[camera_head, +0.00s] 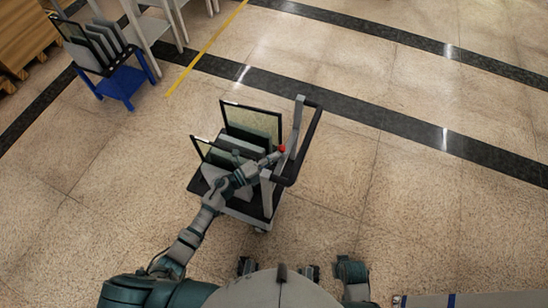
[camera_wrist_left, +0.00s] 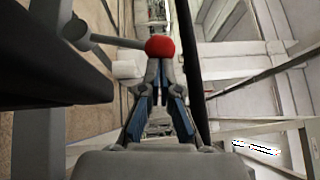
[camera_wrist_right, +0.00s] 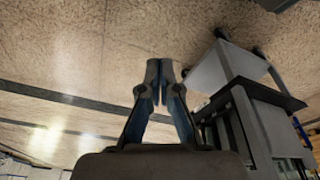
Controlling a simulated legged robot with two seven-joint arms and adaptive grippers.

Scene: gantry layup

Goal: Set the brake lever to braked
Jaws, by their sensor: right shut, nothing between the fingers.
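The brake lever shows its red knob (camera_head: 282,148) at the handle end of a cart (camera_head: 268,190). In the left wrist view the red knob (camera_wrist_left: 160,46) sits at the end of a grey rod running left to a round pivot. My left gripper (camera_head: 274,156) reaches over the cart to the knob. Its fingers are close together, with the tips right at the knob, which hides their ends; I cannot tell whether they touch. My right gripper (camera_wrist_right: 160,70) is shut and empty, clear of the cart. Its fingers are not clearly seen in the head view.
The cart has a black push bar (camera_head: 304,145) and carries upright framed panels (camera_head: 252,124). A blue stand (camera_head: 122,84) with dark panels, a grey rack (camera_head: 150,25) and wooden crates (camera_head: 25,35) stand at the upper left. The floor right of the cart is clear.

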